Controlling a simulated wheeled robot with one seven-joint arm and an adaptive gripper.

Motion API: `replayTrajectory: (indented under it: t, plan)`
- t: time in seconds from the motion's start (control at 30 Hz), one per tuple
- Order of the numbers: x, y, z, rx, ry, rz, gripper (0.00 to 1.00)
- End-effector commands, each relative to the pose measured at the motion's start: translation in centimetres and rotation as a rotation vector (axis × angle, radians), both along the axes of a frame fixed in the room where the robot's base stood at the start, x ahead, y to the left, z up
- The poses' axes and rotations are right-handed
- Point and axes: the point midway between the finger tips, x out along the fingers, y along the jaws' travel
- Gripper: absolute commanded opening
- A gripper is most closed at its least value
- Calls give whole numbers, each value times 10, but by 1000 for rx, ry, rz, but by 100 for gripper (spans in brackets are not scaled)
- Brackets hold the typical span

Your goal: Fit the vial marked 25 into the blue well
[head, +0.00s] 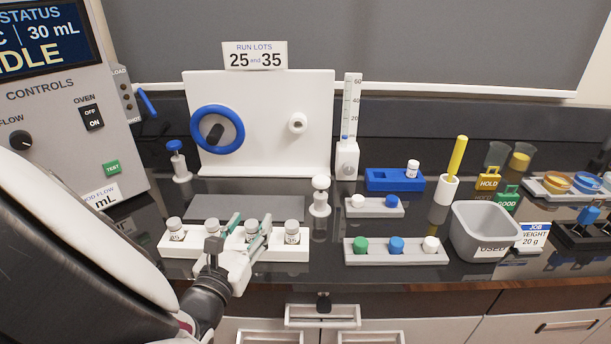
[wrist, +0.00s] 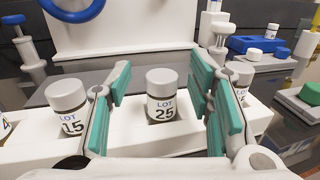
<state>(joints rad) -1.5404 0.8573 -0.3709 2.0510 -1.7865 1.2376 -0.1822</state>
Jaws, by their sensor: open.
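The vial marked 25 (wrist: 161,97), with a grey cap and white label, stands upright in the white rack (wrist: 140,138). It also shows in the head view (head: 252,231). My gripper (wrist: 164,100) is open, with its green-padded fingers on either side of this vial and gaps between them and it. The gripper also shows over the rack in the head view (head: 250,228). The blue block (head: 382,182) stands at the back right, with a vial (head: 413,169) at its right side. It also shows in the wrist view (wrist: 244,45).
The vial marked 15 (wrist: 68,103) stands left of my gripper. Another rack vial (head: 292,232) stands to its right. A white plunger post (head: 320,197), a cap tray (head: 375,210) and a second cap tray (head: 397,257) lie toward the right. A grey bin (head: 484,228) stands farther right.

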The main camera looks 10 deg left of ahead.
Motion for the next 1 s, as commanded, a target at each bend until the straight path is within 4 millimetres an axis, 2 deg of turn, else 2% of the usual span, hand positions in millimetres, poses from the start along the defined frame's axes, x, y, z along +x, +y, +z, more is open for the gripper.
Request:
replayTrajectory:
  t: [0.3,0.37,0.5,0.53,1.0]
  plan:
    - [1,-1,-1,-1,2,6,47]
    - [1,-2,-1,-1,1,6,36]
    - [1,-2,-1,-1,1,6,4]
    - [1,-2,-1,-1,1,6,0]
    - [1,-2,6,0,1,5,0]
